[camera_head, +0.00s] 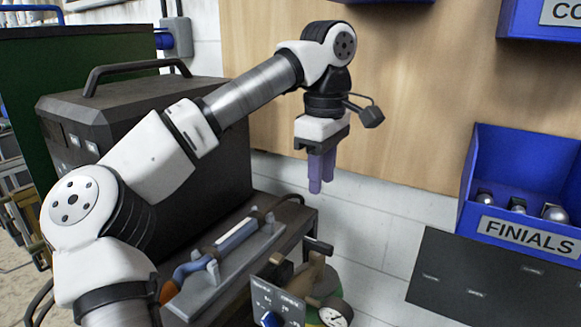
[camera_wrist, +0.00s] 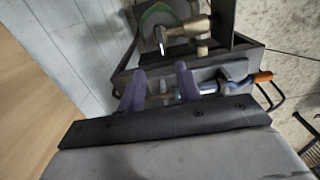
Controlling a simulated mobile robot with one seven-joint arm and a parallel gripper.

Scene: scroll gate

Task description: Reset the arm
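My gripper (camera_head: 321,176) hangs in mid-air at the upper middle of the head view, in front of the wooden wall panel. Its two purple fingers point down. In the wrist view my gripper (camera_wrist: 160,84) shows its fingers apart, with nothing held between them. My arm reaches from the lower left up to a bent wrist.
Below stands a dark bench (camera_head: 295,218) with a blue-handled tool (camera_head: 235,238) on a metal plate. A control box (camera_head: 275,303) and a gauge (camera_head: 336,313) are in front. A black machine (camera_head: 190,100) stands left; a blue FINIALS bin (camera_head: 525,165) hangs right. Space around my gripper is clear.

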